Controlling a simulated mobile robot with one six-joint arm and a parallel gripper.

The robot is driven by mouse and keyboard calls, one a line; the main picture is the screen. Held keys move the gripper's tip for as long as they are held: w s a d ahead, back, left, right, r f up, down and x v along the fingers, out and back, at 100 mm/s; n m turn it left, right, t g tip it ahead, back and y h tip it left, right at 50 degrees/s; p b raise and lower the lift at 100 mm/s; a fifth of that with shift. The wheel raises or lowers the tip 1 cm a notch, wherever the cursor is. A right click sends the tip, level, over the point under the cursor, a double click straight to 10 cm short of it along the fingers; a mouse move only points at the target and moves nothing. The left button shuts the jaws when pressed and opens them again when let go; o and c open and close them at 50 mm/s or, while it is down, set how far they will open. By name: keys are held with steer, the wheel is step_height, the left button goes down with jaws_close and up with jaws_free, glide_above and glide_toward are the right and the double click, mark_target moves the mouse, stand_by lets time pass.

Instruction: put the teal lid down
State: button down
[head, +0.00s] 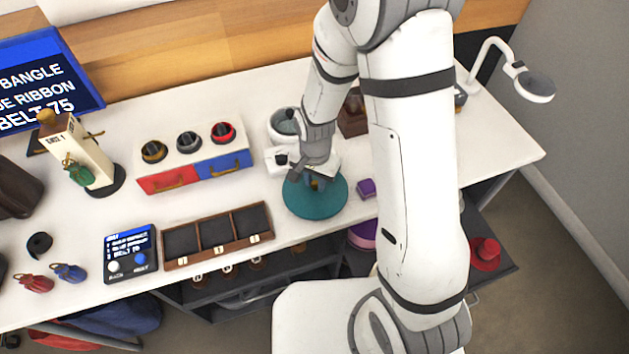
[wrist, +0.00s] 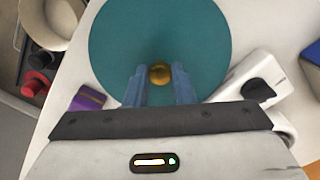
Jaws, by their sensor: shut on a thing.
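The teal lid (head: 315,203) is a round disc with a small gold knob. It is at the front edge of the white table in the head view, and it fills the upper middle of the wrist view (wrist: 125,40). My gripper (head: 317,184) is above the lid's middle, with its blue fingers (wrist: 159,85) on both sides of the gold knob (wrist: 160,73). It is shut on the knob. I cannot tell whether the lid touches the table or hangs just above it.
A purple box (head: 366,188) sits just right of the lid. A wooden three-compartment tray (head: 218,236) is to its left, and a red-and-blue drawer unit (head: 195,165) behind left. A white round container (head: 283,124) stands behind it. The table's front edge is close.

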mark_target(316, 184)
steer(key=shift+f, duration=0.5)
steer(key=shift+f, duration=0.1)
steer(key=c, duration=1.2)
jaws_free()
steer(key=shift+c, duration=0.2)
step_height(316, 184, up, 13)
steer(key=s+d+r+n+t, duration=0.2)
steer(key=s+d+r+n, duration=0.4)
steer(key=s+d+r, duration=0.6)
steer(key=shift+s+r+t, duration=0.15)
steer(key=shift+s+t, duration=0.05)
steer(key=shift+t, duration=0.1)
